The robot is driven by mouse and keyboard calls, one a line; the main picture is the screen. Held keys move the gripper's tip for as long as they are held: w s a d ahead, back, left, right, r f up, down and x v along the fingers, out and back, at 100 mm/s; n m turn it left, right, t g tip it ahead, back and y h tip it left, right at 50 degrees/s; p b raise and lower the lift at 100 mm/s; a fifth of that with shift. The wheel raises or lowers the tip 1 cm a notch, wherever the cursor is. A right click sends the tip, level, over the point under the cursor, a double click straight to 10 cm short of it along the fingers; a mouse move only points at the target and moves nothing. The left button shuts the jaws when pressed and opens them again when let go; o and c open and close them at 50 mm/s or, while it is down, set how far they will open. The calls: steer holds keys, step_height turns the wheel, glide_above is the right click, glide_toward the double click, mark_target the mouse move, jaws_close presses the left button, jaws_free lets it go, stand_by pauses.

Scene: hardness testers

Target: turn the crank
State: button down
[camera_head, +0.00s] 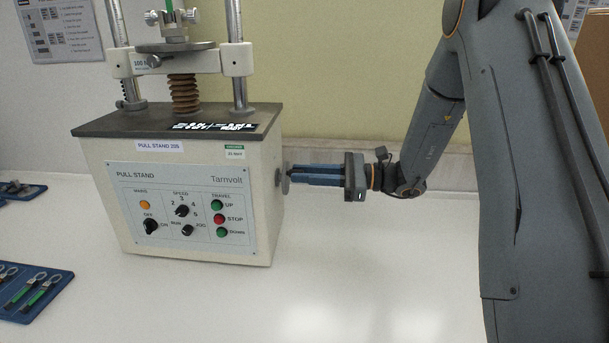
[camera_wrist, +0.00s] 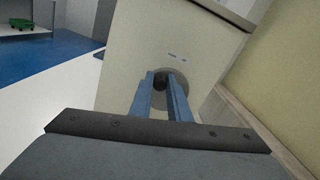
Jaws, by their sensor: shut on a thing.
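The pull stand (camera_head: 185,195) is a cream box with a dark top plate, a front control panel and two steel columns. The crank's round hub disc (camera_head: 283,181) sits on its right side wall, and the disc also shows in the wrist view (camera_wrist: 178,76). My gripper (camera_head: 290,174) reaches in level from the right, its blue fingers at the hub. In the wrist view my gripper (camera_wrist: 160,82) is shut on a small dark part of the crank (camera_wrist: 159,84) between the fingertips. The fingers hide most of the crank's shape.
A blue tray with green-handled tools (camera_head: 38,294) lies at the front left of the white bench (camera_head: 330,290). A wall (camera_head: 335,105) runs close behind the stand and my arm. The bench right of the stand is clear.

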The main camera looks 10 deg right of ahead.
steer(key=shift+s+f+n+b, duration=0.25)
steer(key=shift+n+b, duration=0.25)
steer(key=shift+n, duration=0.4)
steer(key=shift+s+f+n+b, duration=0.1)
steer(key=shift+f+n+b, duration=0.15)
steer(key=shift+n+b, duration=0.45)
steer(key=shift+n, duration=0.3)
steer(key=c, duration=1.7)
jaws_free()
steer(key=shift+o, duration=0.2)
steer(key=s+d+b, duration=0.1)
steer(key=d, duration=0.6)
steer(key=shift+s+d, duration=0.3)
